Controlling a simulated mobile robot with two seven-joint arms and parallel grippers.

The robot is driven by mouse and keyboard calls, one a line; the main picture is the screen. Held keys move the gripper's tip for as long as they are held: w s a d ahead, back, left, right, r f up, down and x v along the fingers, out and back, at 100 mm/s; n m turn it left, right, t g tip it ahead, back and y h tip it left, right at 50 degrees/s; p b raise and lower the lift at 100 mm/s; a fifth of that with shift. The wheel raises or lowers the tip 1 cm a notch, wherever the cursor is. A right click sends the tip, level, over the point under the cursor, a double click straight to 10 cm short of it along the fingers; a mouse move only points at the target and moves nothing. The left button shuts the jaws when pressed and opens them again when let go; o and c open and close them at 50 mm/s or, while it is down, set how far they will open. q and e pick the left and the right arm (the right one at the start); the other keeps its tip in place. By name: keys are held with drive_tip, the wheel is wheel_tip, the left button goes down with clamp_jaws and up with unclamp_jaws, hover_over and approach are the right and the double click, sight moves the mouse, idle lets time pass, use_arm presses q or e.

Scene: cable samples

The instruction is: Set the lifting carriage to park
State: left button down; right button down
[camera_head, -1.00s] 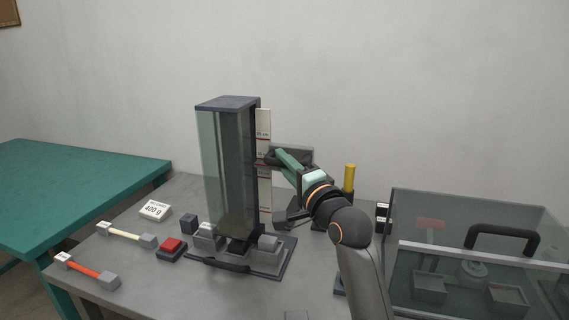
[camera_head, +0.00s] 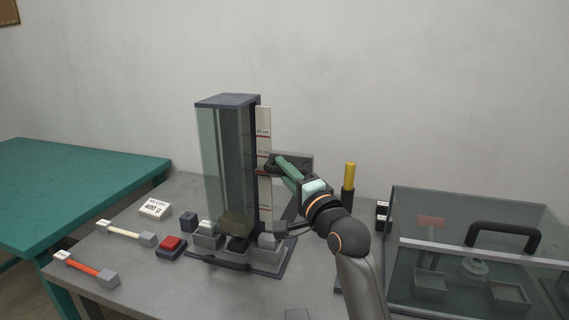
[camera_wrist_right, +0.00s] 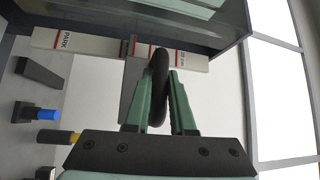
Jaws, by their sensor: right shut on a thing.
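The lifting carriage (camera_head: 299,158) shows as a dark grey block beside the pale scale strip of the upright tower (camera_head: 228,100). My right gripper (camera_head: 280,164) is shut on its black handle (camera_wrist_right: 159,84); in the right wrist view the handle stands between my green fingers (camera_wrist_right: 158,98). The scale strip (camera_head: 264,185) carries red marks, and its end reads PARK in the wrist view (camera_wrist_right: 68,42). In the head view the carriage is around the middle of the strip, above its lower end. My left gripper is not in view.
A yellow-topped post (camera_head: 349,180) stands right of the tower. A clear box with a black handle (camera_head: 503,230) fills the right side. A red button (camera_head: 171,243), a 400 g block (camera_head: 155,208) and two bars lie left. A green table (camera_head: 75,195) stands far left.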

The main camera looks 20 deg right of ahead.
wheel_tip(320, 180, down, 13)
drive_tip(key=b, duration=0.3)
drive_tip(key=shift+f, duration=0.2)
drive_tip(key=c, duration=0.9)
unclamp_jaws()
drive_tip(key=shift+o, duration=0.7)
drive_tip(key=shift+r, duration=0.15)
drive_tip(key=v, duration=1.2)
drive_tip(key=shift+s+p, duration=0.2)
drive_tip(key=shift+p, duration=0.15)
